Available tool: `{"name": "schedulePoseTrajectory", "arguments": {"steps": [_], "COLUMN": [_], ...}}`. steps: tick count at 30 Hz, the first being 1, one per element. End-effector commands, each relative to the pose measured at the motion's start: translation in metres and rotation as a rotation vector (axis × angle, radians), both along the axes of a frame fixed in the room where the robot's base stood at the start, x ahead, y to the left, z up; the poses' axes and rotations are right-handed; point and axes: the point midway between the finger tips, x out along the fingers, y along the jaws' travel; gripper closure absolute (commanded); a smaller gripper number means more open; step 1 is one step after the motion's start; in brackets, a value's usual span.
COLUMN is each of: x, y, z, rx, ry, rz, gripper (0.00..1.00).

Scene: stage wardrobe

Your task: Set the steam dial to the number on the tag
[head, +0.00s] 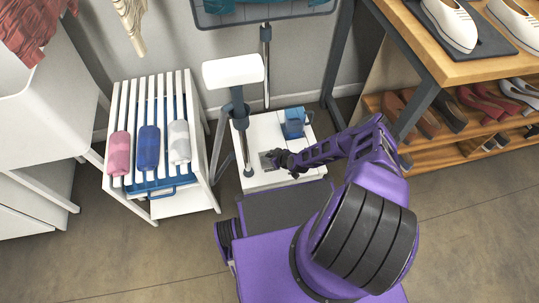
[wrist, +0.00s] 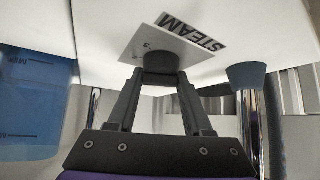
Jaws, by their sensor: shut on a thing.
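The dark steam dial (wrist: 162,64) sits on a light plate (wrist: 200,53) marked STEAM in the wrist view. The two fingers of my gripper (wrist: 160,85) are closed on the dial from both sides. A few small marks show on the plate beside the dial, too small to read, and I cannot tell the dial's setting. In the head view my gripper (head: 280,158) reaches the grey plate (head: 265,161) on the white steamer base (head: 262,181), hiding the dial. I cannot make out a tag with a number in either view.
A blue tank (head: 294,123) stands on the base, and also shows in the wrist view (wrist: 38,105). A steamer pole (head: 246,150) rises left of my gripper. A slatted white rack (head: 137,97) with rolled cloths is at left, wooden shoe shelves (head: 460,68) at right.

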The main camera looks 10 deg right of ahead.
Motion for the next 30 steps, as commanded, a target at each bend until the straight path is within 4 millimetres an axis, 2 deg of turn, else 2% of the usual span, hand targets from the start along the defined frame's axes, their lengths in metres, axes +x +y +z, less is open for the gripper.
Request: {"name": "schedulePoseTrajectory", "arguments": {"steps": [8,30], "x": [-0.0001,0.0020], "y": [0.0026,0.0014], "z": [0.0026,-0.0006], "rx": [-0.003,-0.001], "ry": [0.000,-0.005], "rz": [-0.180,-0.832], "gripper": [1.00,1.00]}}
